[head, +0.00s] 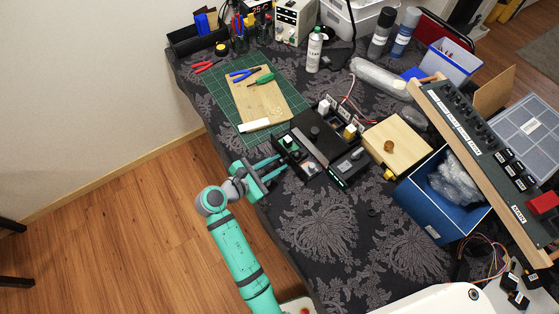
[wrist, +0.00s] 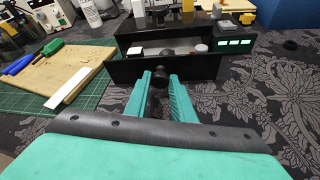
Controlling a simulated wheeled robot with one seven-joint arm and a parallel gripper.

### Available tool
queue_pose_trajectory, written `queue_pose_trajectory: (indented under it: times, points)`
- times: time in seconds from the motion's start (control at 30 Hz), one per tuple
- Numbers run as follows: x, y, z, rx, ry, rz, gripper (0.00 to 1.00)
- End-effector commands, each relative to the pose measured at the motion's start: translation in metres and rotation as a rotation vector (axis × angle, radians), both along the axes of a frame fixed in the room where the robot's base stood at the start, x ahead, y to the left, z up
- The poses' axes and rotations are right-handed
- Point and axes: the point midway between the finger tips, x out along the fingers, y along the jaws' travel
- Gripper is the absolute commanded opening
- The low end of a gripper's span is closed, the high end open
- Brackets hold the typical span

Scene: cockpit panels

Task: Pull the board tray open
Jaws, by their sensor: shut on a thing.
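The board tray (wrist: 205,68) is a black drawer with a dark knob (wrist: 161,76) on its front, seen in the wrist view. Its front stands out from the black housing (wrist: 190,28), and small items show inside the tray. In the head view the tray (head: 299,157) sticks out at the left side of the housing (head: 327,136). My gripper (wrist: 160,90) has its two teal fingers on either side of the knob and is shut on it. In the head view my gripper (head: 279,168) reaches over the table edge to the tray; its grip there is too small to make out.
A green cutting mat (head: 228,98) with a wooden board (head: 262,100) and tools lies behind the tray. A wooden box (head: 398,145) and a blue box (head: 438,205) stand to the right. Bare patterned cloth (head: 320,225) lies in front. Open floor (head: 130,230) is at left.

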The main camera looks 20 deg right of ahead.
Motion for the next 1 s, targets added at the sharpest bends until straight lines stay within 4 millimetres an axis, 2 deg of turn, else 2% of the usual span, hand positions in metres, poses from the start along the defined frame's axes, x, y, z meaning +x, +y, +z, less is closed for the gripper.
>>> queue_pose_trajectory:
  times: [0.1,0.13,0.2,0.57,0.73,1.0]
  points:
    - [0.0,0.0,-0.001,0.002,0.0,0.001,0.0]
    - [0.0,0.0,0.0,0.002,0.0,0.001,0.27]
    - [0.0,0.0,0.0,0.001,0.0,0.0,0.41]
    - [-0.001,0.003,0.001,0.001,-0.001,0.002,0.41]
    - [-0.009,0.021,0.009,0.001,-0.001,0.004,0.41]
    - [-0.029,0.064,0.028,0.001,-0.001,0.004,0.41]
